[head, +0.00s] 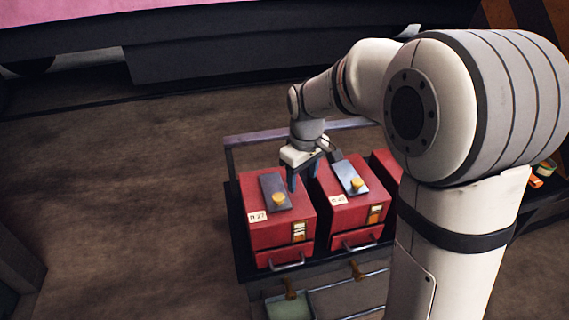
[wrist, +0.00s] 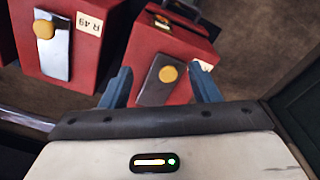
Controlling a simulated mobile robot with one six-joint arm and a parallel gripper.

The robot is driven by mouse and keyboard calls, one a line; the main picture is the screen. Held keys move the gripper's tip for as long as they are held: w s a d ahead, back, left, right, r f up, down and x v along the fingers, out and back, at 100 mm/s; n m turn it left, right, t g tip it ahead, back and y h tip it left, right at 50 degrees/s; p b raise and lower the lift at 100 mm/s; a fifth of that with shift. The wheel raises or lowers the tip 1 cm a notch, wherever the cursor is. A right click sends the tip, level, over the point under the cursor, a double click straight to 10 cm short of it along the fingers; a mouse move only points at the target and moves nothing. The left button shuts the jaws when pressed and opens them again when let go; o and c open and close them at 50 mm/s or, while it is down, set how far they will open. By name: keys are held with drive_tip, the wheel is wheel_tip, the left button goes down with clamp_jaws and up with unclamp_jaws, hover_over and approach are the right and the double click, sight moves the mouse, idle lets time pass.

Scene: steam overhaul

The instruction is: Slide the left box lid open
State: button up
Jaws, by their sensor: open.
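The left red box (head: 262,236) stands on a dark cart. Its grey sliding lid (head: 270,184) with a round yellow knob (head: 279,198) lies on top and looks closed. In the wrist view this box (wrist: 158,40) shows with its lid (wrist: 155,88) and knob (wrist: 168,74) between my fingertips in the picture. My gripper (head: 303,177) is open and empty, pointing down near the far right edge of the left box. Its blue fingers (wrist: 161,88) appear apart from the knob. Their exact height above the box is hard to tell.
A second red box (head: 352,212), labelled R 49 in the wrist view, stands close on the right with a similar lid and knob. Part of a third red box (head: 385,166) shows behind my arm. The cart (head: 262,292) has drawers and a raised back rail (head: 250,139). Floor on the left is clear.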

sight(279, 195)
drive_tip(key=w+a+f+n, duration=0.1)
drive_tip(key=w+a, duration=0.1)
drive_tip(key=w+a+f+n+p, duration=0.1)
drive_tip(key=w+a, duration=0.1)
drive_tip(key=w+a+f+n, duration=0.1)
drive_tip(key=w+a, duration=0.1)
drive_tip(key=shift+f+g, duration=0.4)
drive_tip(key=shift+a+f, duration=0.1)
drive_tip(key=shift+f, duration=0.25)
wheel_tip(279, 195, down, 8)
drive_tip(key=shift+r+p, duration=0.25)
drive_tip(key=shift+p, duration=0.4)
drive_tip(key=shift+c, duration=0.5)
drive_tip(key=shift+w+r, duration=0.1)
drive_tip(key=shift+r, duration=0.05)
clamp_jaws()
